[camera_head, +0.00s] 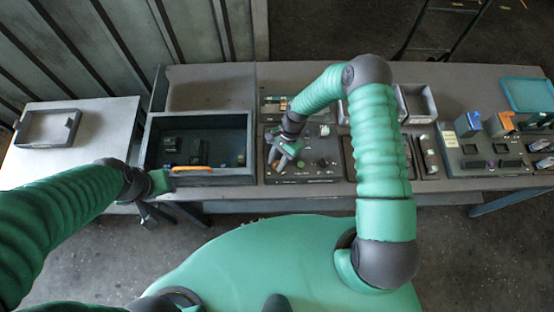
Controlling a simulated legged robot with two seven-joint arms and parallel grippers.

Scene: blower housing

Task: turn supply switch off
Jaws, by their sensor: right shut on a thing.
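A dark control panel (318,170) with several small knobs and buttons lies on the bench in front of me. My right gripper (281,160) reaches down from above onto the left part of this panel. It is shut on a small part there, which looks like the supply switch; the fingers and wrist hide most of it, so its position cannot be read. My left gripper (150,212) hangs low by the bench's front edge, below the dark bin; its fingers are too small and dark to tell open or shut.
A dark open bin (243,126) with an orange-handled item (191,168) stands left of the panel. A side table (105,125) holds a shallow tray (28,128). Grey bins (420,104), a fixture board (487,148) and a teal tray (528,95) lie to the right.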

